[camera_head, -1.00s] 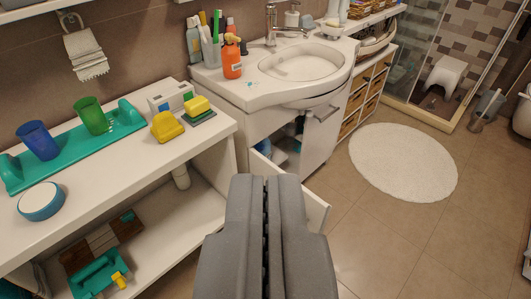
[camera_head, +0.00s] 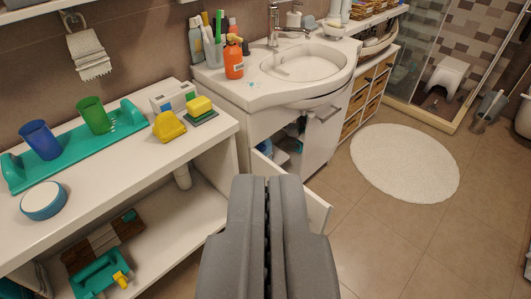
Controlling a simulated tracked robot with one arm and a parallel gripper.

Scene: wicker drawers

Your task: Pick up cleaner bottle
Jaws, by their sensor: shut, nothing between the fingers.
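An orange spray bottle (camera_head: 234,57), which looks like a cleaner bottle, stands upright on the left part of the white washbasin counter (camera_head: 262,98). Its label is too small to read. Other bottles and a cup of brushes (camera_head: 212,48) stand behind it and to its left. My gripper (camera_head: 267,180) is shut and empty at the bottom middle of the picture. It is apart from the bottle, which shows above it. Items inside the cabinet under the basin are partly hidden.
A cabinet door (camera_head: 316,212) stands open beside my gripper. A white shelf unit (camera_head: 130,168) with blue and green cups, sponges and a round container fills the left. A round white rug (camera_head: 405,163) lies on open tiled floor (camera_head: 400,245) at right.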

